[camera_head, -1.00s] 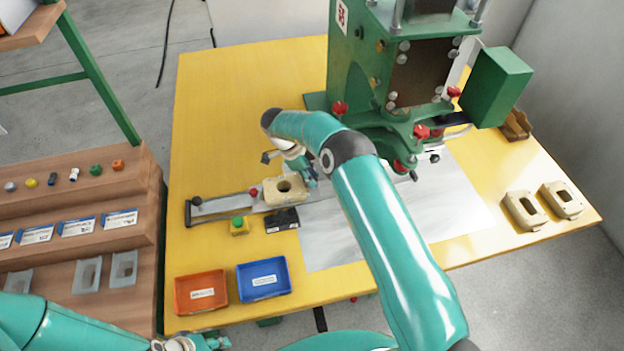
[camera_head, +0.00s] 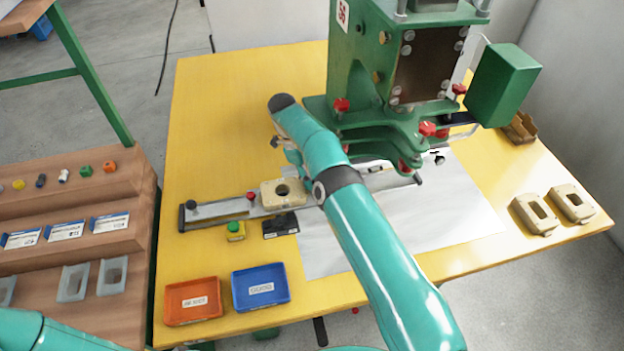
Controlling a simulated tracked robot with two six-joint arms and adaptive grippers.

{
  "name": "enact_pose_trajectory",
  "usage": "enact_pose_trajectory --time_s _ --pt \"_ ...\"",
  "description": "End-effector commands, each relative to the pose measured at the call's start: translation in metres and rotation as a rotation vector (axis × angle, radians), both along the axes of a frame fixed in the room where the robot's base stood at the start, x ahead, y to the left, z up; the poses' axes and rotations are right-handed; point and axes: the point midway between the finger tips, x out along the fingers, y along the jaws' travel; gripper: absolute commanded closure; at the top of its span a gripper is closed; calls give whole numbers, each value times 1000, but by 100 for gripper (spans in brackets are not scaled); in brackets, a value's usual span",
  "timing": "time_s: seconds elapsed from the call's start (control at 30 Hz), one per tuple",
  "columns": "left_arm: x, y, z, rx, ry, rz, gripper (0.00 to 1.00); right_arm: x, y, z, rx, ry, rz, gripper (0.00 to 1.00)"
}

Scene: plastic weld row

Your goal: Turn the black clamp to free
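A slide rail (camera_head: 232,209) lies across the yellow table, with a dark round knob (camera_head: 192,205) at its left end and a red knob (camera_head: 250,196) further along. The dark knob may be the black clamp; I cannot tell its setting. A beige fixture block (camera_head: 268,194) with a round dark hole sits on the rail. A flat black piece (camera_head: 281,226) lies just in front of it. My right gripper (camera_head: 288,152) is above and behind the block, mostly hidden by its own arm; its fingers cannot be made out. My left gripper is out of view; only its arm shows at bottom left.
The green press (camera_head: 365,90) with red knobs stands behind at the right. Orange (camera_head: 193,313) and blue (camera_head: 273,300) trays sit at the front left. Beige parts (camera_head: 535,213) lie at the right. Left of the rail is clear.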

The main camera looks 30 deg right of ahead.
Motion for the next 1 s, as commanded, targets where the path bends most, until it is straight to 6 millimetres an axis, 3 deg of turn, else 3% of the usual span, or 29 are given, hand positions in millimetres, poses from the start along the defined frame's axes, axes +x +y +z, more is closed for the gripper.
enact_pose_trajectory --time_s 0.53,0.57,0.7,1.0 --pt "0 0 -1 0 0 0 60 0 -1 1 -1 -3 -15 100" --pt "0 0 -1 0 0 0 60 0 -1 1 -1 -3 -15 72" --pt "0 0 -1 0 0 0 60 0 0 1 0 -2 -15 48" --pt "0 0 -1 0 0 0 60 0 1 0 1 0 -13 48"
